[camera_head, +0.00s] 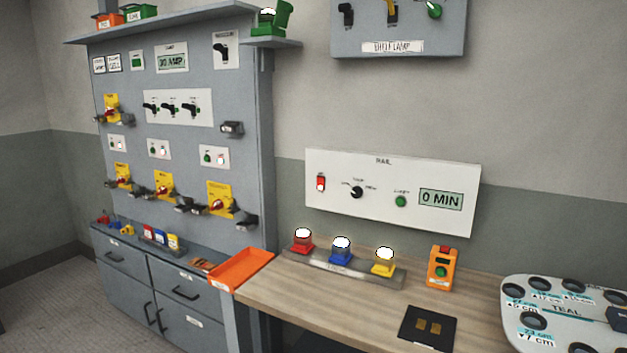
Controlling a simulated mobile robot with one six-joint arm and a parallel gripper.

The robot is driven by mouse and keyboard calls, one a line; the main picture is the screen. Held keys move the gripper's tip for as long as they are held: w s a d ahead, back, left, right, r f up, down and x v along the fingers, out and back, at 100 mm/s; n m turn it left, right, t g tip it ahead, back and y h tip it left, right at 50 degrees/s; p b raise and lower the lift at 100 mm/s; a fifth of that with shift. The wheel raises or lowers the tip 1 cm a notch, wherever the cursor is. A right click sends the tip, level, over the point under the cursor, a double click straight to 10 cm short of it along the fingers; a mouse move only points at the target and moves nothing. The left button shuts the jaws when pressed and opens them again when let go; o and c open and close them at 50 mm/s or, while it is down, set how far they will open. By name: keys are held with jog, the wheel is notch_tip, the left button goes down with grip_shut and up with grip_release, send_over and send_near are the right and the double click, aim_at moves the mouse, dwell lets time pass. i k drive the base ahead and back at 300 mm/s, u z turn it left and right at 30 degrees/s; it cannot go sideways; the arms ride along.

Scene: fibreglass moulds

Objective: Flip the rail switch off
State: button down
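The white rail panel (440,224) is mounted on the wall above the wooden bench, with a small label at its top that seems to read "RAIL". At its left end is a red rocker switch (320,183) with a pale lower part; I cannot tell its position for sure. Right of it are a black rotary knob (356,192), a green round button or lamp (401,201) and a display (441,199) reading "0 MIN". My gripper is not in view.
The wooden bench (300,297) below bears a tray with red, blue and yellow lamps (341,251), an orange box (442,267), a black pad (428,328) and an orange tray (241,270). A white board (560,315) with dark round holes is at right. A grey control cabinet (180,135) stands left.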

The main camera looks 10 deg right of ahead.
aim_at(320, 180)
jog(key=i, duration=0.95)
jog(key=z, duration=1)
jog(key=k, duration=0.15)
jog(key=u, duration=3.25)
jog(key=i, duration=0.6)
